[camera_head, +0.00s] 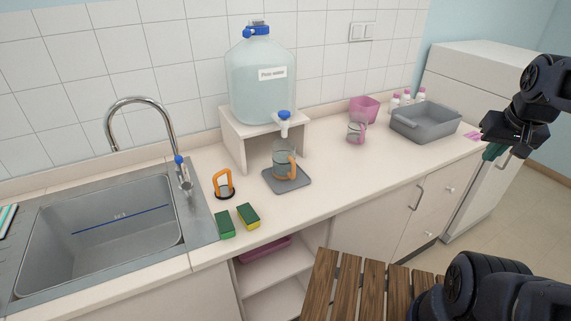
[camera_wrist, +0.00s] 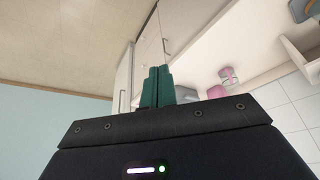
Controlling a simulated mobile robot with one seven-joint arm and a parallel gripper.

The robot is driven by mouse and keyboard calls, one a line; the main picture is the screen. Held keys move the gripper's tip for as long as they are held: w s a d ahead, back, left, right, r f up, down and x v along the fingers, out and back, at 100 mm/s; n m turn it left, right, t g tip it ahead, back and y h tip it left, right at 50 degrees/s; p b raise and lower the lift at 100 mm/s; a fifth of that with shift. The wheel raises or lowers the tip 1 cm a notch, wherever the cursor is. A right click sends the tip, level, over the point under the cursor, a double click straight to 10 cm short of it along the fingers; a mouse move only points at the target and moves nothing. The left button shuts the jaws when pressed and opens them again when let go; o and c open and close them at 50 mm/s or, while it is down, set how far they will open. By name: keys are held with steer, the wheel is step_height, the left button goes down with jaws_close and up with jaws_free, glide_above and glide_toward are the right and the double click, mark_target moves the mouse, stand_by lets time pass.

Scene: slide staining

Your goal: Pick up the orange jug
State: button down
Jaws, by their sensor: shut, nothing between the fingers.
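The orange jug (camera_head: 284,162) is a clear jug with an orange handle on its right side. It stands upright on a grey mat (camera_head: 299,184) below the tap of a large water bottle. My gripper (camera_head: 494,151) is at the far right in the camera_head view, well apart from the jug. Its teal fingers also show in the camera_wrist view (camera_wrist: 157,86), closed together with nothing between them. At the top right corner of the camera_wrist view, the mat and part of what appears to be the jug show.
The water bottle (camera_head: 262,80) rests on a white stand (camera_head: 235,137) behind the jug. An orange-handled item (camera_head: 223,185) and two sponges (camera_head: 248,216) lie left of it, near the sink (camera_head: 105,225). A pink jug (camera_head: 356,131) and grey basin (camera_head: 426,121) stand right. Counter between is clear.

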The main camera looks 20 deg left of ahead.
stand_by(0.3)
steer(key=c, duration=1.6)
jaws_free()
steer(key=shift+c, duration=0.2)
steer(key=shift+w+a, duration=0.1)
